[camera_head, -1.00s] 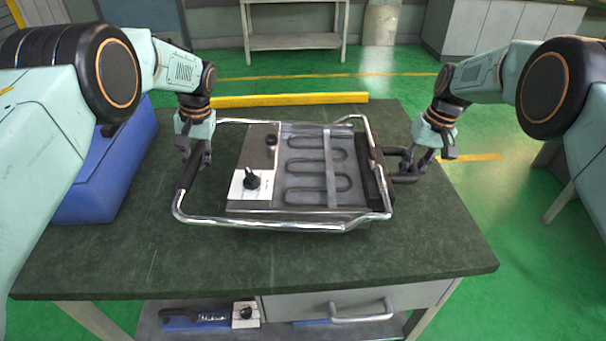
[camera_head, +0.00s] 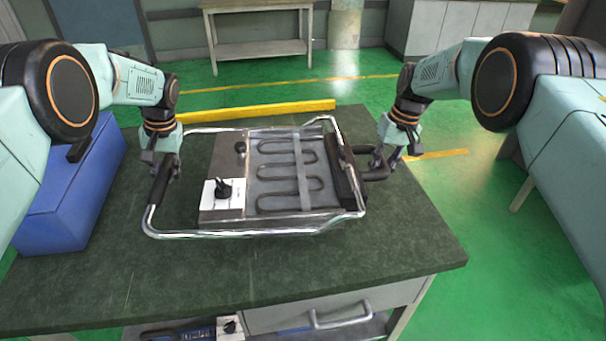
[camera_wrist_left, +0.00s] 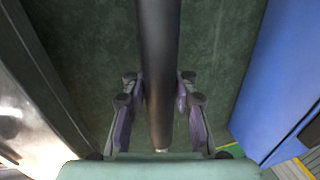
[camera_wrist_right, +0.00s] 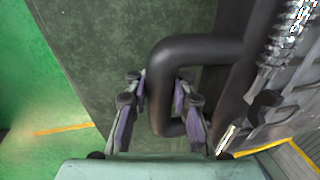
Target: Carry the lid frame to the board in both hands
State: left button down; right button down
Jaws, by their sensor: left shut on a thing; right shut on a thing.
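The lid frame (camera_head: 250,234) is a chrome tube frame with a black bar at its left end and a black looped handle at its right. It surrounds a grey panel with a winding heating element (camera_head: 287,172), a black knob and a white plate. I cannot tell whether the frame rests on the bench or hangs just above it. My left gripper (camera_head: 164,172) is shut on the left bar, which runs between its fingers in the left wrist view (camera_wrist_left: 158,70). My right gripper (camera_head: 378,167) is shut on the right handle, also seen in the right wrist view (camera_wrist_right: 200,48). No separate board is identifiable.
The dark green bench top (camera_head: 300,275) is clear in front of the frame. A yellow bar (camera_head: 260,112) lies along its back edge. A blue box (camera_head: 70,195) stands at the left. A drawer and shelf are below the front edge. Green floor is open at the right.

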pick_arm(q)
jog(key=shift+w+d+r, duration=0.1)
jog(key=shift+w+r, duration=0.05)
jog(key=shift+r, duration=0.05)
pick_arm(e)
jog(key=shift+w+a+r, duration=0.1)
jog(key=shift+w+r, duration=0.05)
jog(key=shift+r, duration=0.05)
